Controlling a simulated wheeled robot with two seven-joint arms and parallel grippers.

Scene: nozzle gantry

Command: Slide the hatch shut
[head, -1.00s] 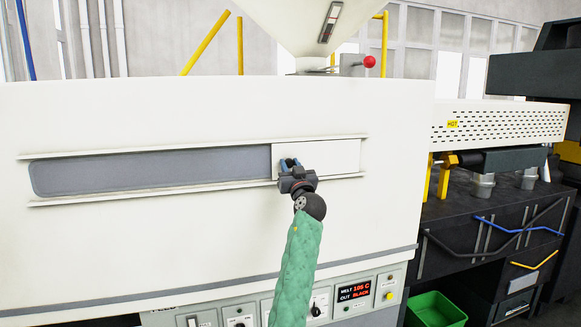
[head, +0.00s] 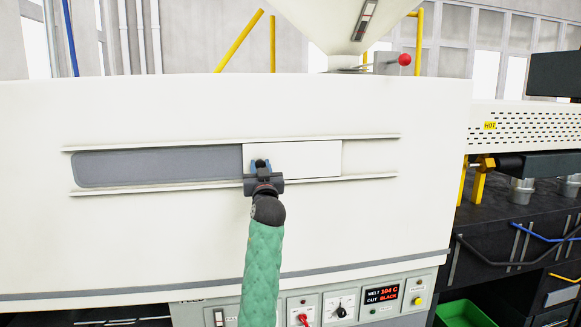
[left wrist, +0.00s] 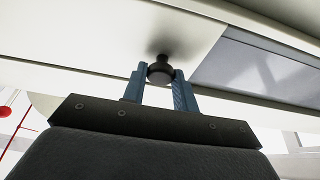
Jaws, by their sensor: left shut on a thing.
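The hatch (head: 310,158) is a white flat panel between two horizontal rails on the machine's pale front. The grey opening (head: 150,167) shows uncovered to its left, and pale wall shows to its right between the rails. My left gripper (head: 261,167) is at the hatch's left end, its arm in a green sleeve coming up from below. In the left wrist view, its two blue fingers (left wrist: 160,78) are shut on a dark round knob (left wrist: 160,68) standing out from the hatch (left wrist: 110,30). The opening (left wrist: 250,72) shows to the right there. My right gripper is out of view.
A hopper (head: 335,25) and a red ball handle (head: 404,59) are above. A perforated guard marked HOT (head: 530,125) and a green bin (head: 465,314) are at right.

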